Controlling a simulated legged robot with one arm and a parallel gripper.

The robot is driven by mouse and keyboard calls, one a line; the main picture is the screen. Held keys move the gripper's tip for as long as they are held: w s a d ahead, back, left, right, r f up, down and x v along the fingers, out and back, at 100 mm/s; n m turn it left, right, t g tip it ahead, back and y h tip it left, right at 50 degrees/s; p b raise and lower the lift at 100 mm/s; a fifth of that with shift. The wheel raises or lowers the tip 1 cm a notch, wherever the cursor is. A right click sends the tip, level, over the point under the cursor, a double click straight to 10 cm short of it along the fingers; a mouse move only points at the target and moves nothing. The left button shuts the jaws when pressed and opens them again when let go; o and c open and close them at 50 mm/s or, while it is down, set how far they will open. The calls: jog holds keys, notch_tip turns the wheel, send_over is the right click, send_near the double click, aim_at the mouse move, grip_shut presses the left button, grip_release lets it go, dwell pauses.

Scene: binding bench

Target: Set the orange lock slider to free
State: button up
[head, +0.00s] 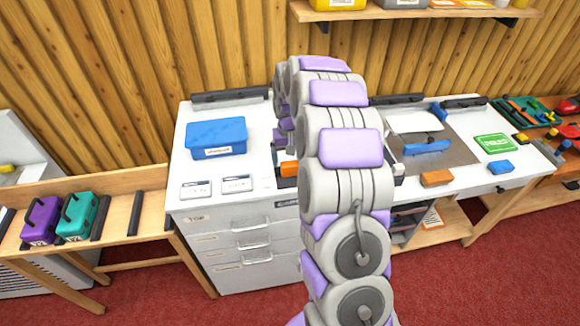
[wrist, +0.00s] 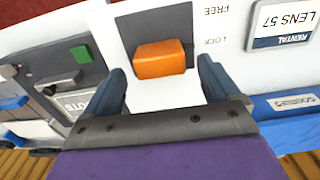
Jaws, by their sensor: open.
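The orange lock slider (wrist: 161,58) sits in a dark slot (wrist: 128,32) in a white panel in the wrist view. It is at the slot's near end, beside the word LOCK; the word FREE is printed farther up, toward the top of the picture. My gripper (wrist: 161,80) is open, with one dark finger to each side of the slider and visible gaps to it. I cannot tell how high the fingertips are above the panel. In the head view my arm hides the gripper; an orange piece (head: 289,168) shows just left of the arm.
In the wrist view, a dark panel with a green block (wrist: 81,54) lies left and a "RENTAL LENS 57" label (wrist: 283,22) lies right. In the head view, a blue box (head: 216,138) and an orange block (head: 437,177) are on the white bench (head: 255,203).

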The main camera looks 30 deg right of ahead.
aim_at(290, 163)
jog(key=shift+f, duration=1.75)
jog(key=shift+c, duration=0.3)
